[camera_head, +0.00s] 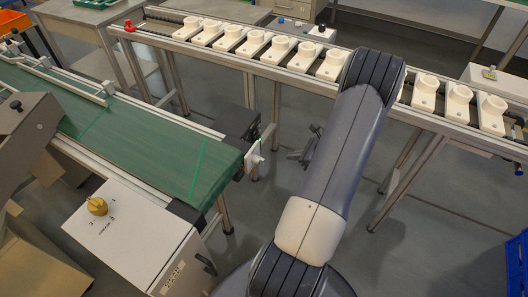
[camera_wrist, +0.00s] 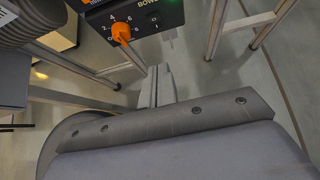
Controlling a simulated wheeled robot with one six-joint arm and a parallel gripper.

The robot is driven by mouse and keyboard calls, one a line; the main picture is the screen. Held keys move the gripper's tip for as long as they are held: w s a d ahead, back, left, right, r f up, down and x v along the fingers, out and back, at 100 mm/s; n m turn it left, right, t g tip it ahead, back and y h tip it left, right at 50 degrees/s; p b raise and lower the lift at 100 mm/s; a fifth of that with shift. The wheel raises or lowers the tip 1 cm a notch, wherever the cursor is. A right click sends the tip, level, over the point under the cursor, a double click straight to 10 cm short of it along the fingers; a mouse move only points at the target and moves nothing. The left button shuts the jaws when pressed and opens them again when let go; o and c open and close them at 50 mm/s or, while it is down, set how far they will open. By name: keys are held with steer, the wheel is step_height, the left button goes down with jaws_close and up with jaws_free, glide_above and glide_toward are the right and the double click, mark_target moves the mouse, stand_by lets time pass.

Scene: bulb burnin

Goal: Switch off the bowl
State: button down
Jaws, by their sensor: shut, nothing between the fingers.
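A black control panel (camera_wrist: 140,18) marked with letters that read like "BOWL", cut off by the top edge, is at the top of the wrist view. It carries an orange rotary knob (camera_wrist: 121,32) with numbers around it. The knob's pointer slants toward the lower right; its exact setting is too small to read. Small marks and a faint green spot are right of the knob. My gripper (camera_wrist: 156,72) is shut and empty, its fingers just below the panel, apart from the knob as far as I can tell. In the head view my arm hides the gripper and panel.
A white box with a yellow knob (camera_head: 97,206) stands at lower left beside a green conveyor belt (camera_head: 150,150). A rail with several cream sockets (camera_head: 281,48) runs across the back. Table legs (camera_wrist: 217,30) stand right of the panel. Open floor (camera_head: 430,240) lies right of my arm.

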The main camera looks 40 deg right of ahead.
steer(key=shift+w, duration=0.1)
steer(key=w+a+r+b+x, duration=0.1)
steer(key=r+x, duration=0.1)
steer(key=x, duration=1)
steer(key=shift+w, duration=0.55)
steer(key=shift+f, duration=0.1)
steer(key=shift+w+a+b, duration=0.1)
steer(key=shift+w+b, duration=0.15)
steer(key=shift+b, duration=0.15)
